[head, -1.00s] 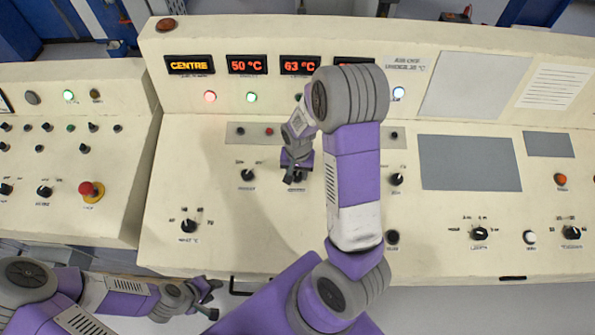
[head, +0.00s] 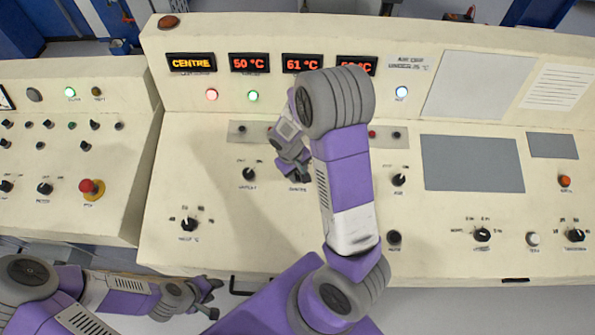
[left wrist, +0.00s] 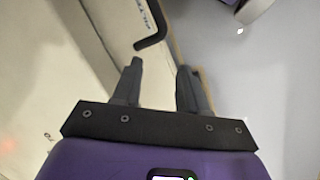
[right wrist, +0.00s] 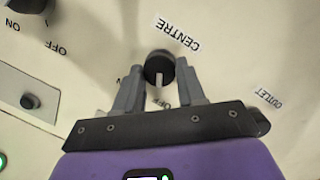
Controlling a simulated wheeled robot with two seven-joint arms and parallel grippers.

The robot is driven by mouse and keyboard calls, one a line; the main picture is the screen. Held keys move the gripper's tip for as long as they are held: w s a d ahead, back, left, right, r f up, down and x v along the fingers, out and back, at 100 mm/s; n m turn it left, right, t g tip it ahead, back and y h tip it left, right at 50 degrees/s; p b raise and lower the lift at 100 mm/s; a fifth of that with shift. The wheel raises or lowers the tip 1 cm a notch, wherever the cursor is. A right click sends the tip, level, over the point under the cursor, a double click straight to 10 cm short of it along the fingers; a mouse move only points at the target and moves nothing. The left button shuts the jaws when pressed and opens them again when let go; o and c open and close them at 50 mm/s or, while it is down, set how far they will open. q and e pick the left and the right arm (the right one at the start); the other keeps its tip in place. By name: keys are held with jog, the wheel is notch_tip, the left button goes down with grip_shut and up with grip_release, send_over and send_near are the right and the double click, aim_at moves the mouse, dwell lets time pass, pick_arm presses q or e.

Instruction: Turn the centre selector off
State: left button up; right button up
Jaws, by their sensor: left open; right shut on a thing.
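The centre selector (right wrist: 159,68) is a round black knob with a white pointer line, beside the printed word CENTRE. In the right wrist view its line points down toward the OFF print; the ON print is partly hidden by a finger. My right gripper (right wrist: 160,76) has its fingers closed on both sides of the knob.
Similar selectors stand left (head: 249,174) and right (head: 398,180) of my right gripper. Displays above read CENTRE (head: 191,63), 50 °C (head: 248,63) and 61 °C (head: 302,64); another is partly hidden. A black handle (left wrist: 152,30) is near my left fingers.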

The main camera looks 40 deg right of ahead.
jog(key=shift+n, duration=0.3)
jog(key=o, duration=1.1)
jog(key=shift+c, duration=0.2)
jog(key=r, duration=0.2)
jog(key=a+r, duration=0.1)
jog(key=r, duration=0.2)
jog(key=r+p, duration=0.1)
jog(key=r, duration=0.1)
jog(key=shift+w+a+r, duration=0.15)
jog(key=shift+r, duration=0.1)
